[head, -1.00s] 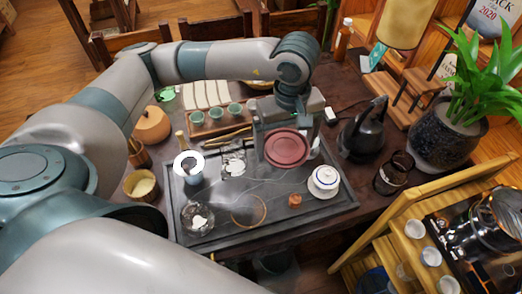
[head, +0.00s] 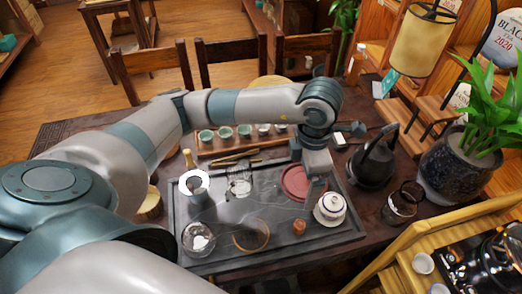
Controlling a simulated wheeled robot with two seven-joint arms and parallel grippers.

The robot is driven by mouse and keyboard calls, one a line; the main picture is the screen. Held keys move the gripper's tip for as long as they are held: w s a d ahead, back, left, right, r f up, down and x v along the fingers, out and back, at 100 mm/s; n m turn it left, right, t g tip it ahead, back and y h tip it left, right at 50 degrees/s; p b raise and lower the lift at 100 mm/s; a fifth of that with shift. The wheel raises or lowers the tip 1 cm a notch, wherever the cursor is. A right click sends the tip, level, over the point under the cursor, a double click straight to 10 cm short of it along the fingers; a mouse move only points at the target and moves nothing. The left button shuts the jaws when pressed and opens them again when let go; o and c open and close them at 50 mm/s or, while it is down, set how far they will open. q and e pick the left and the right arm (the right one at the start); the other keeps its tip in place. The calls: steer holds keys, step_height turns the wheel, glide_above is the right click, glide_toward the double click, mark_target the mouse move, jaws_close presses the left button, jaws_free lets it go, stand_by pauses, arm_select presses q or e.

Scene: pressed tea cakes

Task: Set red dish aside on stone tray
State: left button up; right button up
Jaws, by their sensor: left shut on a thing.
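The red dish (head: 295,183) is round and lies flat over the back right part of the dark stone tray (head: 341,236). I cannot tell whether it touches the tray or sits just above it. My left gripper (head: 318,178) points down at the dish's right edge and is shut on it. The gripper body covers part of that edge, and the fingertips are hard to make out. My right gripper is not in view.
A white lidded bowl (head: 330,208) stands close in front of the dish, with a small orange-brown piece (head: 299,226) beside it. Glass vessels (head: 198,239) stand at the left of the tray. A black kettle (head: 372,160) stands to the right, off the tray.

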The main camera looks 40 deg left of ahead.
arm_select(q)
steer(key=n, duration=0.3)
steer(key=f+n, duration=0.1)
steer(key=shift+d, duration=0.35)
steer(key=n, duration=0.4)
steer(key=f+n, duration=0.1)
steer(key=n, duration=0.1)
steer(key=shift+s+d, duration=0.1)
steer(key=shift+d, duration=0.2)
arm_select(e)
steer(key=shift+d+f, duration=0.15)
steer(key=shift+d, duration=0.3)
arm_select(q)
steer(key=shift+a+f, duration=0.3)
steer(key=w+a+f, duration=0.1)
steer(key=a+f, duration=0.1)
steer(key=a, duration=0.1)
steer(key=w+a+f+p, duration=0.1)
steer(key=w+a+f, duration=0.1)
steer(key=a, duration=0.1)
steer(key=w+a+f, duration=0.2)
steer(key=a, duration=0.1)
steer(key=shift+w+a+f+p, duration=0.15)
steer(key=shift+a+f+p, duration=0.1)
steer(key=shift+a+p, duration=0.15)
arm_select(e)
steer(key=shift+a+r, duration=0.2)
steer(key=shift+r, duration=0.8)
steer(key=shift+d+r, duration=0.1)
